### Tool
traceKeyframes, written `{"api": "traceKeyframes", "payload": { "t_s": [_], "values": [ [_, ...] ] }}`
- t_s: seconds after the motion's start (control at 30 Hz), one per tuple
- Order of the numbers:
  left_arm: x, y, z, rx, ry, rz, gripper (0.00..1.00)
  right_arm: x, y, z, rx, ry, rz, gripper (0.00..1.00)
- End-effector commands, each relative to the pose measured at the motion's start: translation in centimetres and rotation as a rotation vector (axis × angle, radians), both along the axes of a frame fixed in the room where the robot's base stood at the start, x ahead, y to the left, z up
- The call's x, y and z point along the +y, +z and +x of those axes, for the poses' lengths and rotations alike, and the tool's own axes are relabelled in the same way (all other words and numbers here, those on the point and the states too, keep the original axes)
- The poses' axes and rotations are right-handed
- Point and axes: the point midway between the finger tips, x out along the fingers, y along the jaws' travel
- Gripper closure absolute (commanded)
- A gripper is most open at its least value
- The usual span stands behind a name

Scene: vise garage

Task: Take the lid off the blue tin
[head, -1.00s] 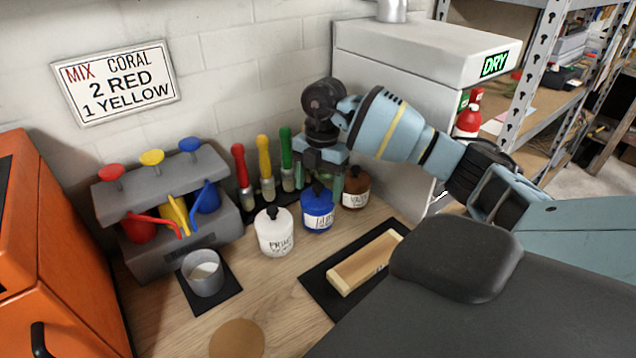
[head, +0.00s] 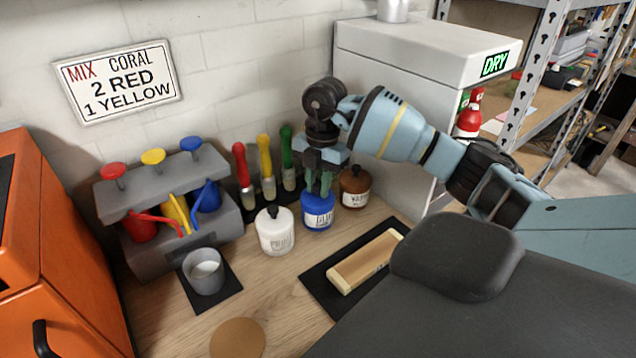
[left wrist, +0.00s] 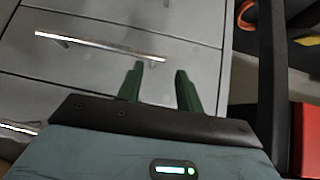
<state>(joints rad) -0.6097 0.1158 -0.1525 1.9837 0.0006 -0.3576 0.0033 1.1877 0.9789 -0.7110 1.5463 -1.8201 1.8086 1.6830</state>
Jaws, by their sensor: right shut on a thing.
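The blue tin (head: 319,213) with a white label stands on the wooden bench in the head view, between a white container and a brown one. My right gripper (head: 319,190) points down from above, shut on the lid at the tin's top. The fingers mostly hide the lid, and I see no clear gap between lid and tin. My left gripper (left wrist: 160,72) shows only in the left wrist view, its green fingers apart and empty in front of grey drawers.
The white container (head: 275,234) and brown container (head: 354,188) flank the tin closely. Coloured brushes (head: 265,168) stand behind. A grey cup (head: 205,272) and a wooden tray (head: 366,262) sit on black mats in front. The white DRY cabinet (head: 395,110) is at the right.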

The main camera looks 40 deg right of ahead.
Motion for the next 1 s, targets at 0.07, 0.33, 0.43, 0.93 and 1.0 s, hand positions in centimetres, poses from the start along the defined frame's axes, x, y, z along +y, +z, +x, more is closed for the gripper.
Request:
{"api": "traceKeyframes", "payload": {
  "t_s": [0.07,0.33,0.43,0.93,1.0],
  "values": [
    [0.0,-0.2,-0.1,0.003,0.001,0.000,0.64,0.1,-0.8,-0.3,0.017,0.004,-0.001,1.00],
    [0.0,-0.3,-0.2,0.006,0.000,0.000,0.64,0.2,-0.3,-0.3,0.021,0.005,0.000,1.00],
    [0.0,-0.4,-0.3,0.008,0.000,0.000,0.64,0.2,0.7,-0.3,0.019,0.004,0.000,1.00],
    [0.0,-0.5,-0.4,0.011,0.001,-0.001,0.64,-0.7,3.5,-5.6,0.013,0.002,-0.005,1.00],
    [-0.1,-0.6,-0.5,0.014,0.002,-0.001,0.64,-0.9,3.5,-6.8,0.013,0.001,-0.005,1.00]
  ]
}}
